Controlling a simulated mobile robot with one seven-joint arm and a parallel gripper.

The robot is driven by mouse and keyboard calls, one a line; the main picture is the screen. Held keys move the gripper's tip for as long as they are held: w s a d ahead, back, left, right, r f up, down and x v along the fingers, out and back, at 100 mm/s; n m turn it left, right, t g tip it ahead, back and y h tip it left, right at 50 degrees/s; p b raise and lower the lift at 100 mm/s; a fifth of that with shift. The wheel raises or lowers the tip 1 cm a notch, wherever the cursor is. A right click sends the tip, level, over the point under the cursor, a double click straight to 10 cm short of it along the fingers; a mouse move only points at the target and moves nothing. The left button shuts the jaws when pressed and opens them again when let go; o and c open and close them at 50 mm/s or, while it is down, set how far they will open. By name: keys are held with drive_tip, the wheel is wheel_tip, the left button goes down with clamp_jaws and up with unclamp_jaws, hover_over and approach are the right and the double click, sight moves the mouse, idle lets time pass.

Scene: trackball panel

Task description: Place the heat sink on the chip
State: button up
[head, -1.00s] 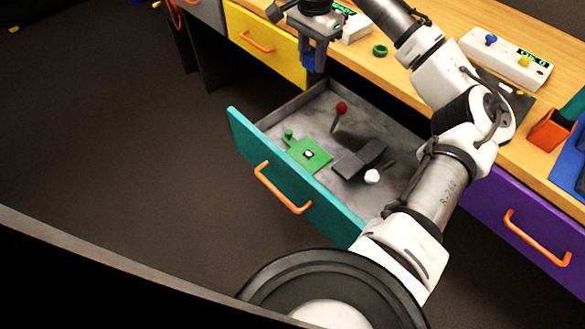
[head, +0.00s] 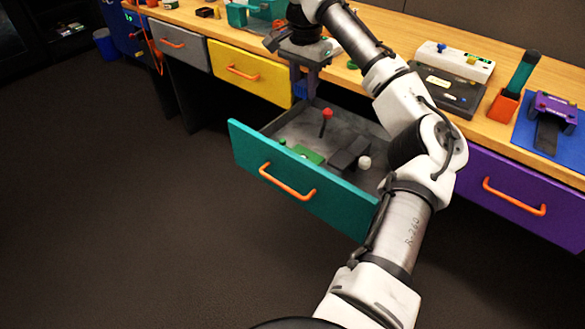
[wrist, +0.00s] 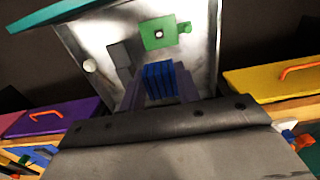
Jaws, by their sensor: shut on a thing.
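My gripper (wrist: 160,88) is shut on the blue finned heat sink (wrist: 159,80), which shows between the fingers in the wrist view. In the head view my gripper (head: 303,90) and the heat sink (head: 301,90) are above the back left part of the open teal drawer. The green board (head: 308,154) lies in the drawer, partly hidden by the drawer front. In the wrist view the green board (wrist: 148,39) carries a small chip (wrist: 160,35) with a pale centre. The heat sink is apart from the chip.
The teal drawer front (head: 290,180) stands out from the wooden desk. Inside are a red-knobbed stick (head: 327,114), a dark grey block (head: 349,155) and a white knob (head: 364,163). Closed yellow (head: 240,68) and purple (head: 520,190) drawers flank it.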

drive_tip(key=shift+s, duration=0.15)
drive_tip(key=shift+d+f, duration=0.1)
drive_tip(key=shift+f, duration=0.2)
drive_tip(key=b, duration=0.2)
approach(302, 149)
drive_tip(key=s+f, duration=0.1)
drive_tip(key=f, duration=0.1)
drive_tip(key=s+f, duration=0.1)
drive_tip(key=f, duration=0.1)
drive_tip(key=s+f, duration=0.2)
drive_tip(key=shift+s+f, duration=0.1)
drive_tip(key=shift+p, duration=0.3)
drive_tip(key=o, duration=0.5)
drive_tip(key=shift+f, duration=0.1)
drive_tip(key=o, duration=0.5)
drive_tip(key=shift+c, duration=0.2)
wheel_tip(302, 149, up, 12)
